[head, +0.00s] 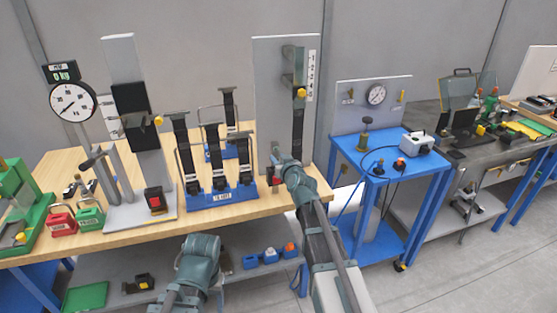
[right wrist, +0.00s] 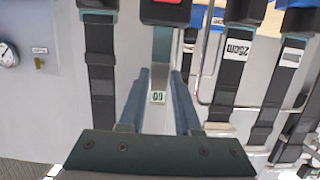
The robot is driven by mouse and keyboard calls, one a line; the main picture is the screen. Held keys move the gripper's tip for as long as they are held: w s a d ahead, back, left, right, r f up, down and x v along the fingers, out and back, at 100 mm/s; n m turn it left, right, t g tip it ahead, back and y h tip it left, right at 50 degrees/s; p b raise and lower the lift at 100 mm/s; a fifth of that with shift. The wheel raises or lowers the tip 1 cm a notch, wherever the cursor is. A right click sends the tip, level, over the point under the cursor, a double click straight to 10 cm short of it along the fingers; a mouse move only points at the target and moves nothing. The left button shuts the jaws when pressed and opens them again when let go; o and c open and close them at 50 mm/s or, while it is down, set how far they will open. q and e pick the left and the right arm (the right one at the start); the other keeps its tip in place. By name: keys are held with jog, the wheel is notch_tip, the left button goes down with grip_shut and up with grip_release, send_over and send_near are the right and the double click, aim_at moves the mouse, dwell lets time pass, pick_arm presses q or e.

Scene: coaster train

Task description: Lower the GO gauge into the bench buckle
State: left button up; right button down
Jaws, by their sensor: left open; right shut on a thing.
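The GO gauge (right wrist: 160,75) is a narrow grey strip with a green-and-white GO label. My right gripper (right wrist: 160,105) is shut on it, with a blue finger on each side. The strip runs to the edge of a dark buckle (right wrist: 156,12) with a red button, at the top of the right wrist view. I cannot tell whether its tip is inside. In the head view my right gripper (head: 277,160) is just above the bench buckle (head: 274,187), whose red part shows near the bench's right end. My left gripper (head: 200,243) is open, low in front of the bench; its fingertips are unclear.
A blue rack (head: 222,196) with several black belt buckles stands left of my right gripper. A grey panel (head: 270,90) with a strap rises behind it. Another red-buttoned buckle (head: 155,200) is farther left. A blue cart (head: 385,170) stands to the right.

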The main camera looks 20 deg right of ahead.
pick_arm(q)
jog(key=shift+f+b, duration=1.65)
jog(key=shift+f, duration=0.05)
pick_arm(e)
jog(key=shift+f, duration=1.7)
jog(key=c, duration=0.5)
grip_release()
